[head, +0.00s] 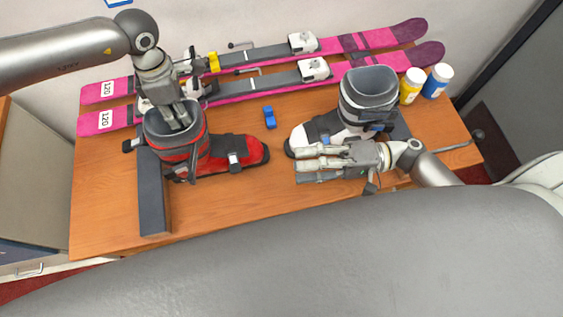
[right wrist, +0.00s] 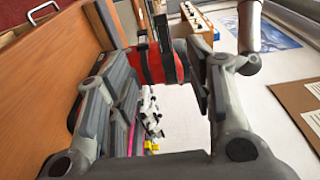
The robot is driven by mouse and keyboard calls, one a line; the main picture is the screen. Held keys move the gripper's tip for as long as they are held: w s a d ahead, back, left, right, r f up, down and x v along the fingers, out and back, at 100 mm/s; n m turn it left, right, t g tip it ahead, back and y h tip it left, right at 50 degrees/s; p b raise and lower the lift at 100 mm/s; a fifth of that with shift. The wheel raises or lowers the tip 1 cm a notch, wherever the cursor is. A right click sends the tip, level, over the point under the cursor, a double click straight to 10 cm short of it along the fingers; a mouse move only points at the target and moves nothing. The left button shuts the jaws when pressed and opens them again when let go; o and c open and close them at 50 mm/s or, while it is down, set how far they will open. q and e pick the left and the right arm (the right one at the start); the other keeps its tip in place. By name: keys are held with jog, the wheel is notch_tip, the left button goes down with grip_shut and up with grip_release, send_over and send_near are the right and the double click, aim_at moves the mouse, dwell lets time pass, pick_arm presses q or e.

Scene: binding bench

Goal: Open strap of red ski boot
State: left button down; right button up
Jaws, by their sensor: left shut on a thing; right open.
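The red ski boot (head: 229,149) stands at the left of the bench, its toe to the right. Its red and black cuff (head: 203,146) has dark strap and buckle parts around it; whether the strap is fastened I cannot tell. My left gripper (head: 178,123) reaches down into the cuff opening and is shut on the boot's cuff, its fingertips partly hidden. My right gripper (head: 297,164) is open and empty, right of the red boot's toe, fingers pointing left. In the right wrist view the red boot (right wrist: 153,66) shows beyond its open fingers, with a dark piece sticking out from it.
A white and grey boot (head: 368,98) stands just behind my right gripper. Pink skis (head: 270,85) lie along the back. A blue block (head: 269,117) lies between the boots. A dark bar (head: 153,205) lies at left. Yellow (head: 411,86) and blue (head: 437,80) bottles stand at right. Front middle is clear.

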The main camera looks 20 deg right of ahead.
pick_arm(q)
jog(key=shift+d, duration=0.1)
jog(key=c, duration=1.3)
grip_release()
pick_arm(e)
jog(key=shift+s+d, duration=0.2)
jog(key=shift+d, duration=0.9)
pick_arm(q)
jog(key=shift+r, duration=0.1)
jog(key=r, duration=1.2)
jog(key=shift+w, duration=0.35)
jog(key=shift+f, duration=0.1)
jog(key=shift+s, duration=0.1)
pick_arm(e)
jog(key=shift+a, duration=0.1)
